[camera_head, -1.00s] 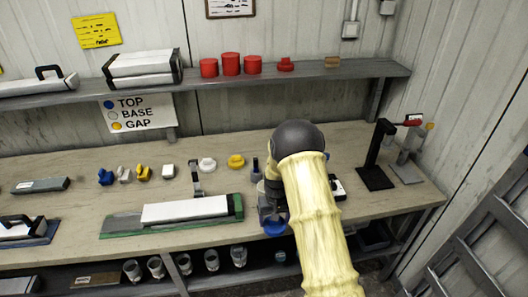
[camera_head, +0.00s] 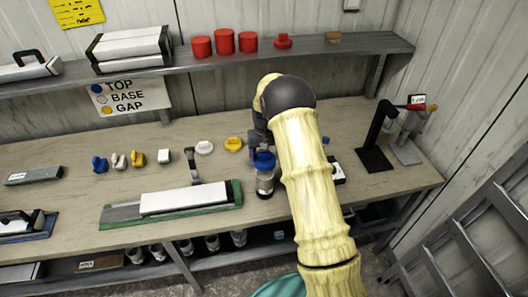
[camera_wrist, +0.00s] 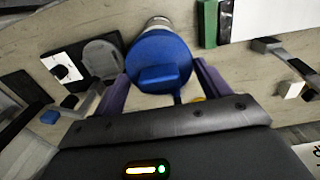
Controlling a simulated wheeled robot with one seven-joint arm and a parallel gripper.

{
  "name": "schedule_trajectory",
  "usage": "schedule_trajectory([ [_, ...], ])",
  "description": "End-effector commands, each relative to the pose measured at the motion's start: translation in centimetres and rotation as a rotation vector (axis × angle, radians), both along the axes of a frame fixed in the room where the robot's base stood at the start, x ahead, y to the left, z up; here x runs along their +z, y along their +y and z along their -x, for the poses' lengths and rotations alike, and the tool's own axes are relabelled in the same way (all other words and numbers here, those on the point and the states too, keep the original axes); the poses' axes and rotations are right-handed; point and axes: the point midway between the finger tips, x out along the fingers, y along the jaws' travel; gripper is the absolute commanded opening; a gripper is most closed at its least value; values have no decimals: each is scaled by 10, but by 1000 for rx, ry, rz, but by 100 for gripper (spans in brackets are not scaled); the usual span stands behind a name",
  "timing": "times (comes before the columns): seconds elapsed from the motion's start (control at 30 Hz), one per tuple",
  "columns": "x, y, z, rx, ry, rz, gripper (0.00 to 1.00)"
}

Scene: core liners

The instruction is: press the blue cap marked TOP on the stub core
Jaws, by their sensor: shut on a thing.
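The blue cap (camera_head: 264,160) is between the fingers of my gripper (camera_head: 263,155), which is shut on it. In the wrist view the cap (camera_wrist: 158,58) fills the space between the two purple fingers, with its raised tab towards me. The stub core (camera_head: 265,183) is a short pale cylinder upright on the bench, directly under the cap. Its side also shows just beyond the cap in the wrist view (camera_wrist: 158,22). The cap appears at the core's top end; I cannot tell whether it is fully seated. No TOP marking is legible on the cap.
A green tray (camera_head: 122,213) with a long white core lies left of the stub core. Small blue (camera_head: 99,164), white and yellow caps stand behind it. A white-and-black item (camera_head: 336,172) and a black stand (camera_head: 374,160) are on the right. The bench front is clear.

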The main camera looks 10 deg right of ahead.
Motion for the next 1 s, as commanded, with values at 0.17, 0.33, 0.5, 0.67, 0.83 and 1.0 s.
schedule_trajectory([
  [0.17,-3,-1,0,-2,0,0,57],
  [0.33,-13,-1,0,-2,1,0,57],
  [0.5,-27,-2,1,-2,1,0,57],
  [0.67,-40,-1,0,-1,1,1,57],
  [0.83,-49,2,0,3,0,0,57],
  [1.0,-51,3,0,4,0,0,57],
])
